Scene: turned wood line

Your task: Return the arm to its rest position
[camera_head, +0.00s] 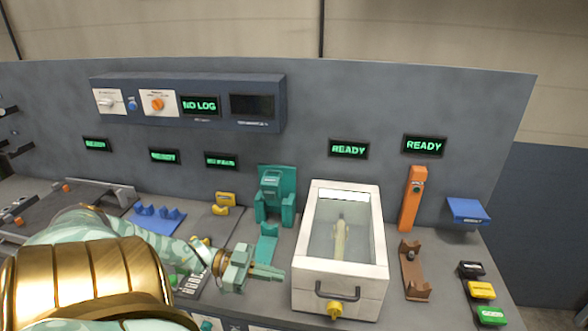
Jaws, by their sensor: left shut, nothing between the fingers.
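My left arm comes in from the lower left with a gold-banded upper part and a pale green forearm. My left gripper (277,273) is shut with nothing between its fingers. It is above the bench, just left of the white box and in front of the teal fixture (273,200). My right gripper does not show in this view.
A white box (372,268) with a clear lid and front handle stands right of my left gripper; a pale turned piece (341,240) shows inside. An orange post (411,199), a brown cradle (413,272) and a blue cradle (158,218) stand on the bench.

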